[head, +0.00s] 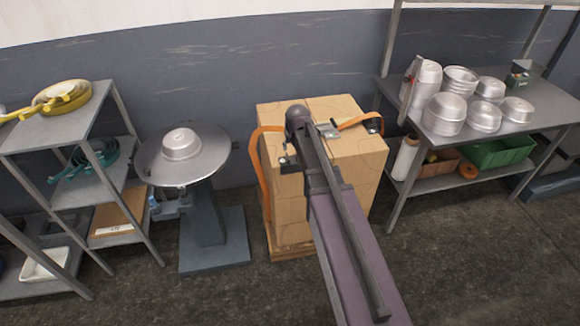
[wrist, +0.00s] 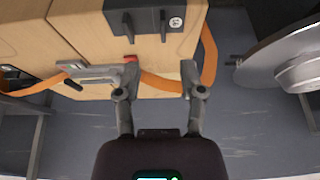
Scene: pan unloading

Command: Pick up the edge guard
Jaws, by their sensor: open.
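A black edge guard (head: 289,164) with a pale round sticker sits at the near left of the carton stack's top. It also shows in the wrist view (wrist: 146,20), at the upper edge of the picture. A second black edge guard (head: 374,124) sits at the right side of the top, on the orange strap (head: 352,123). My gripper (wrist: 156,80) is open, with its fingers apart over the carton edge and the strap (wrist: 160,84). The first guard lies beyond the fingertips, not between them. In the head view my arm hides most of the gripper.
The carton stack (head: 342,158) carries a grey metal buckle (head: 327,130) on its strap. A round metal turntable (head: 212,156) with a pan (head: 182,144) stands left. Shelves (head: 47,133) stand at far left, and a bench (head: 547,120) with several pans stands right.

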